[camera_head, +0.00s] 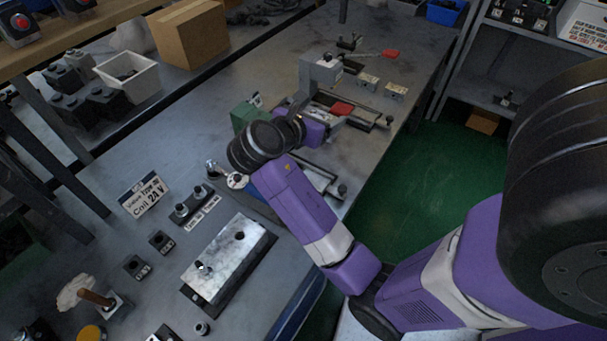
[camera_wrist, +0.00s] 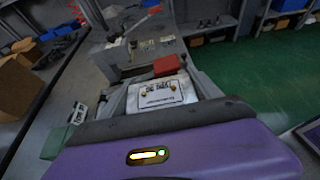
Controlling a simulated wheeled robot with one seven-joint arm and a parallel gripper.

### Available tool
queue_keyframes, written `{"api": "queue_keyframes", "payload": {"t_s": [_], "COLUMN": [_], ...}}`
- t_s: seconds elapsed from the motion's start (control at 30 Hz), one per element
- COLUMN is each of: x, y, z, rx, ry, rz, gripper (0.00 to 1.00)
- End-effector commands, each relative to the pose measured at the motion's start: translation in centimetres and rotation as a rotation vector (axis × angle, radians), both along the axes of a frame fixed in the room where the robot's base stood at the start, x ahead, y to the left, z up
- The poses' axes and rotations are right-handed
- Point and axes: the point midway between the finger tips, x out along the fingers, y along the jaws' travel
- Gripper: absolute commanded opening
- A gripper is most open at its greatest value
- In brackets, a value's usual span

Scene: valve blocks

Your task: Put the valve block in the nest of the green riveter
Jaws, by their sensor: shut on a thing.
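My gripper (camera_wrist: 158,88) is shut on a pale metal valve block (camera_wrist: 155,97). The block has a white label and two brass-coloured spots on the face toward the wrist camera. In the head view my purple wrist and forearm cover most of the block. A green machine body, seemingly the green riveter (camera_head: 244,115), stands just left of my wrist, partly hidden behind the arm. A green part also shows at the lower left of the wrist view (camera_wrist: 58,141). I cannot see its nest clearly.
A grey press-like machine (camera_head: 320,70) stands beyond my gripper, with a red part (camera_wrist: 166,65) just past the block. A metal plate fixture (camera_head: 230,258) lies on the near bench. A cardboard box (camera_head: 190,32) and a white bin (camera_head: 127,75) stand at the back left.

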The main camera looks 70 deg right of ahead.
Motion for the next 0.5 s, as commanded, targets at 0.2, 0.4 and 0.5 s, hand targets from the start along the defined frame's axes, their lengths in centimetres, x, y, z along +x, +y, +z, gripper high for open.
{"api": "queue_keyframes", "payload": {"t_s": [0.2, 0.4, 0.5], "x": [-0.1, -0.1, -0.1], "y": [0.0, 0.0, 0.0], "z": [-3.9, -8.7, -11.0], "rx": [0.002, 0.002, 0.001], "ry": [0.007, 0.007, 0.006], "rz": [0.001, 0.0, 0.0], "gripper": [0.1, 0.1, 0.1]}}
